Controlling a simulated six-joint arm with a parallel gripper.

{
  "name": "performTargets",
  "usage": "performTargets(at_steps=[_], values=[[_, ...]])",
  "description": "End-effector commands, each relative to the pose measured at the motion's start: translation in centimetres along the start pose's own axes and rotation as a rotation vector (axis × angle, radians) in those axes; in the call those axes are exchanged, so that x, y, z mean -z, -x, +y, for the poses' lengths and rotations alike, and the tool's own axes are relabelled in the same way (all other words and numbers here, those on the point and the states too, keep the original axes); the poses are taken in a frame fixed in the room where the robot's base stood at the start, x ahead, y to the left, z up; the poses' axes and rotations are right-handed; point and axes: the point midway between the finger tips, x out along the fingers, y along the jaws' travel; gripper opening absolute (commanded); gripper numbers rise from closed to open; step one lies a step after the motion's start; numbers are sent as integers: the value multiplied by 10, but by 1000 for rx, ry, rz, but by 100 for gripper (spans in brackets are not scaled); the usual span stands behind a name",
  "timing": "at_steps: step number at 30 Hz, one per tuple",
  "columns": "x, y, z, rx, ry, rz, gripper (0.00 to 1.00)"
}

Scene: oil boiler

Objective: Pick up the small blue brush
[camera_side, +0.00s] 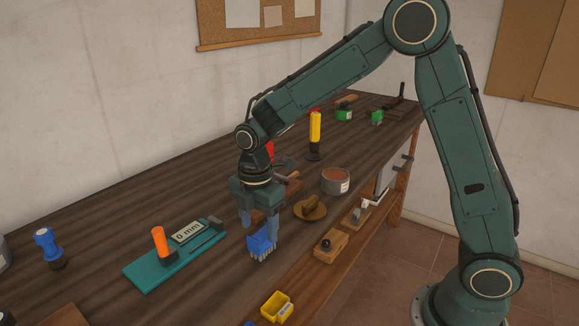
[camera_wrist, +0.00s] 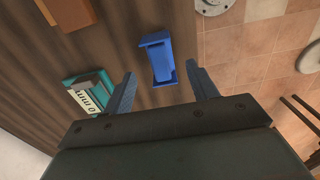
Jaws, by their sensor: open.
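The small blue brush (camera_side: 262,243) sits near the front edge of the dark wooden workbench (camera_side: 120,215), with pale bristles showing at its lower side. My gripper (camera_side: 259,220) is open and points down directly over the brush in the side view. In the wrist view the blue brush (camera_wrist: 157,57) shows between and slightly past the two fingertips of my open gripper (camera_wrist: 161,73). Whether the fingertips touch the brush cannot be told.
A teal gauge board (camera_side: 150,272) with an orange handle lies left of the brush. A brown dish (camera_side: 310,209) and a metal tin (camera_side: 335,181) stand to the right. A blue flashlight (camera_side: 47,243) stands far left.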

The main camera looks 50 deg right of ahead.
Motion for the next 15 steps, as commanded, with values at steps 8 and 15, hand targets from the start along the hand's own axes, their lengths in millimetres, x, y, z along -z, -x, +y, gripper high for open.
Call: performTargets(at_steps=[8,15], values=[[0,-6,-1,3,0,0,58],[-2,-31,-3,4,0,-1,58]])
